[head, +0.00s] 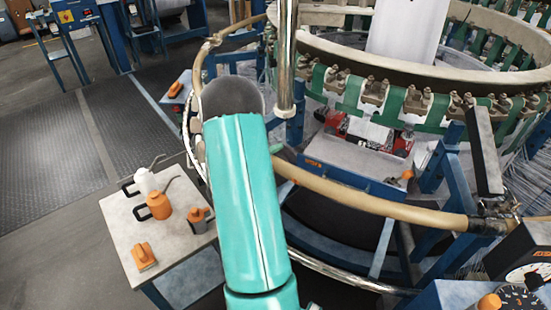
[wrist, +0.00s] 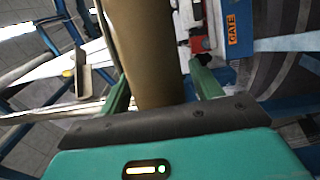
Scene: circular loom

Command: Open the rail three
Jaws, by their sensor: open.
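A tan curved rail (head: 375,203) runs around the front of the circular loom, from behind my arm to a dark end fitting (head: 487,225) at the right. I take it to be rail three, though no number shows on it. In the wrist view the tan rail (wrist: 148,45) passes between the two green fingers of my gripper (wrist: 162,90). The fingers stand apart on either side of it; I cannot tell whether either touches it. In the head view my teal arm hides most of the gripper.
A chrome post (head: 286,60) rises behind the arm. A gauge marked 3 (head: 519,299) is at the lower right. An orange GATE label (wrist: 232,28) shows in the wrist view. Open floor lies at the left.

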